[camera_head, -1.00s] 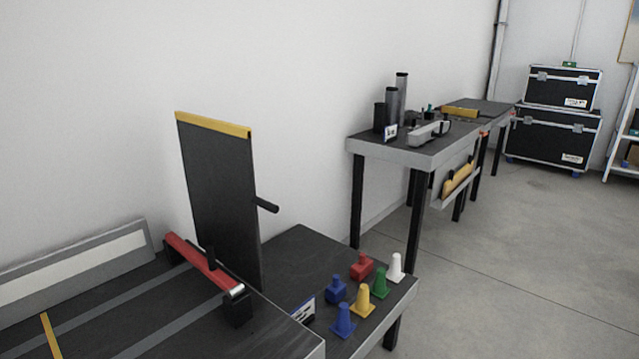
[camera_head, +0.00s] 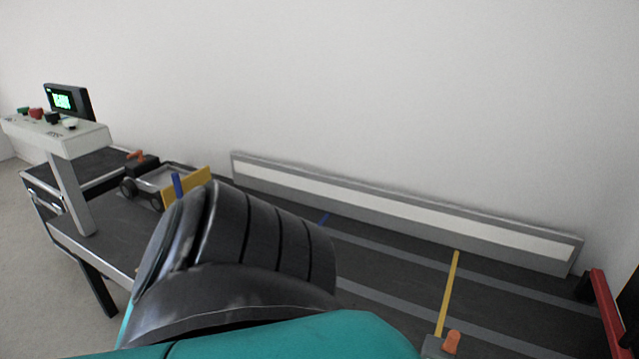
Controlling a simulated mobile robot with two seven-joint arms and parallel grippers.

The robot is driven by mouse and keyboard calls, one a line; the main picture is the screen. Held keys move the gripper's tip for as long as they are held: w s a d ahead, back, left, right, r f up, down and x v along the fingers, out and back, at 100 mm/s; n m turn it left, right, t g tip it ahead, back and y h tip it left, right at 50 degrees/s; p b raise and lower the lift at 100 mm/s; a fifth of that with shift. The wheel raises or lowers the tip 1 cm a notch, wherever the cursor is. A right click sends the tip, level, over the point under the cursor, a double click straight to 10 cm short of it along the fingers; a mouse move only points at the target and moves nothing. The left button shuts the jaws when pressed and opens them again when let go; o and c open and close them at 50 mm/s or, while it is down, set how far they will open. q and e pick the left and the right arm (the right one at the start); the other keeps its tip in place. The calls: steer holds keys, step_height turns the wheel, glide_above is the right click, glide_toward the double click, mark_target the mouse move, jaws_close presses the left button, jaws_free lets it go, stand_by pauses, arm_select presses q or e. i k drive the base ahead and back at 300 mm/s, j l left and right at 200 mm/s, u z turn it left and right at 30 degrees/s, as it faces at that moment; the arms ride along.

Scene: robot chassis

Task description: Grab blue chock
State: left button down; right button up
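No blue chock can be made out in the head view. A large black ribbed and teal link of my own arm (camera_head: 250,250) fills the lower middle and hides part of the table behind it. Neither gripper shows.
The dark table (camera_head: 395,262) has grey stripes, a yellow line (camera_head: 449,290) and a short blue line. A long grey-white rail (camera_head: 400,212) runs along the wall. A control post (camera_head: 70,165) with buttons and a screen (camera_head: 67,101) stands left. A red bar (camera_head: 608,310) is at right.

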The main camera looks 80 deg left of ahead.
mark_target(176, 178)
steer(key=u, duration=3.35)
steer(key=i+j+u, duration=0.1)
steer(key=i+j, duration=0.35)
steer(key=i, duration=0.1)
